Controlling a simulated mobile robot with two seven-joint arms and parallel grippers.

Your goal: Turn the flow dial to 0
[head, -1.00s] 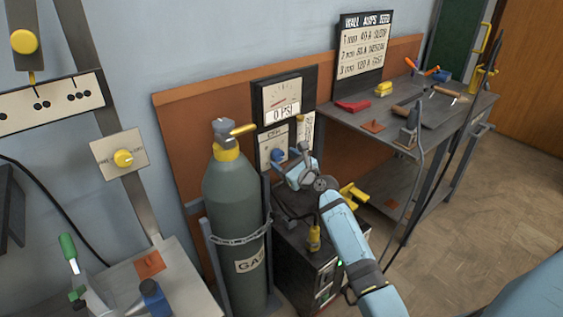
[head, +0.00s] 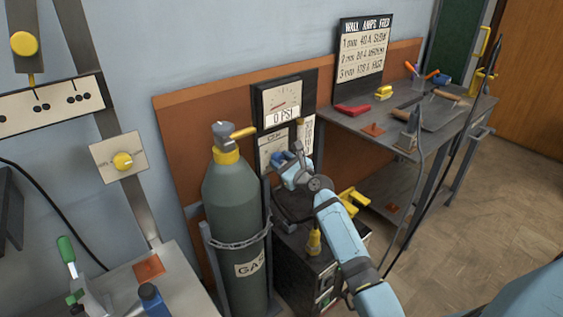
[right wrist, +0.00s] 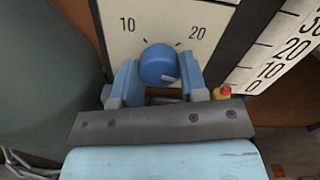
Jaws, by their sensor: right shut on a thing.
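The flow dial is a round blue knob (right wrist: 159,64) on a white plate marked 10 and 20 (right wrist: 205,14) in the right wrist view. A white pointer mark on the knob shows at its lower right side. My right gripper (right wrist: 159,76) has one blue finger on each side of the knob and is shut on it. In the head view my right gripper (head: 290,167) is at the dial plate (head: 268,148) under the pressure gauge, and it mostly hides the knob. My left gripper is not in view.
The gauge (head: 281,98) reads 0 PSI. A chained gas cylinder (head: 235,205) with a yellow-handled valve stands left of my right arm. A dark machine (head: 295,262) is below, and a workbench with tools (head: 450,115) is to the right.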

